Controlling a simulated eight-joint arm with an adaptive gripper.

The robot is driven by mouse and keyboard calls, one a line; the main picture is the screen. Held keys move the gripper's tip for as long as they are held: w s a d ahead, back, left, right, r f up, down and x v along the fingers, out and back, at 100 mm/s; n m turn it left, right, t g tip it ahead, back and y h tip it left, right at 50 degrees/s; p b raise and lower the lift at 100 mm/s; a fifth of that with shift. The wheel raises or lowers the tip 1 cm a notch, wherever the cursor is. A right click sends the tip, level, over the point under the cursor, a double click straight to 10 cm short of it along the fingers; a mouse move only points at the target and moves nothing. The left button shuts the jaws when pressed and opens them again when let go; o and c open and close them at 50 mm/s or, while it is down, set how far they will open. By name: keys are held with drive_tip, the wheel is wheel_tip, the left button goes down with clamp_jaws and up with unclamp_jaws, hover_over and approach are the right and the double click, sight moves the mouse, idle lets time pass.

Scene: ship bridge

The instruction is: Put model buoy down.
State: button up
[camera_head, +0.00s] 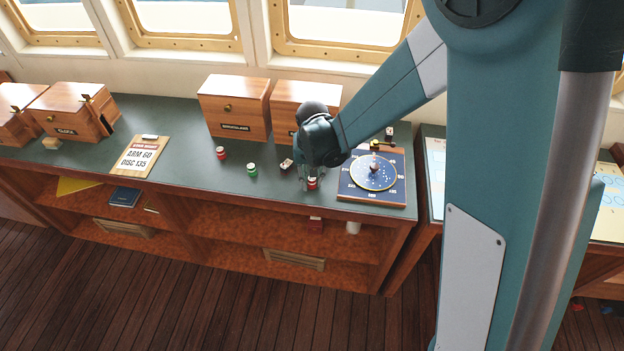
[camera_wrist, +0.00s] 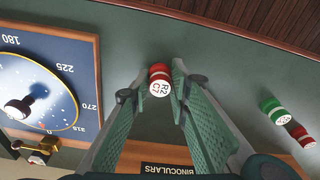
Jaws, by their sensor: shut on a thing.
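My gripper (camera_head: 310,179) is above the green counter, left of the blue dial board. It is shut on a red and white model buoy (camera_wrist: 159,81), whose white top reads "R2 C7" in the wrist view. The buoy also shows low between the fingers in the head view (camera_head: 312,184). It is at or just above the counter (camera_head: 185,150); I cannot tell if it touches.
The dial board (camera_head: 398,198) lies close to the right. A green buoy (camera_head: 252,170), a red buoy (camera_head: 221,153) and a small dark-and-white object (camera_head: 286,165) stand to the left. Wooden boxes (camera_head: 233,105) line the back. A clipboard (camera_head: 140,157) lies farther left. The counter's front edge is near.

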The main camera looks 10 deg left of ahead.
sight(312, 183)
drive_tip(key=shift+f, duration=0.15)
drive_tip(key=o, duration=0.7)
drive_tip(key=shift+r, duration=0.2)
wheel_tip(312, 183, up, 12)
drive_tip(key=s, duration=0.1)
drive_tip(key=shift+s+d+p, duration=0.15)
drive_tip(key=shift+s+p, duration=0.05)
drive_tip(key=shift+p, duration=0.1)
idle(0.4)
drive_tip(key=shift+f, duration=0.1)
idle(0.4)
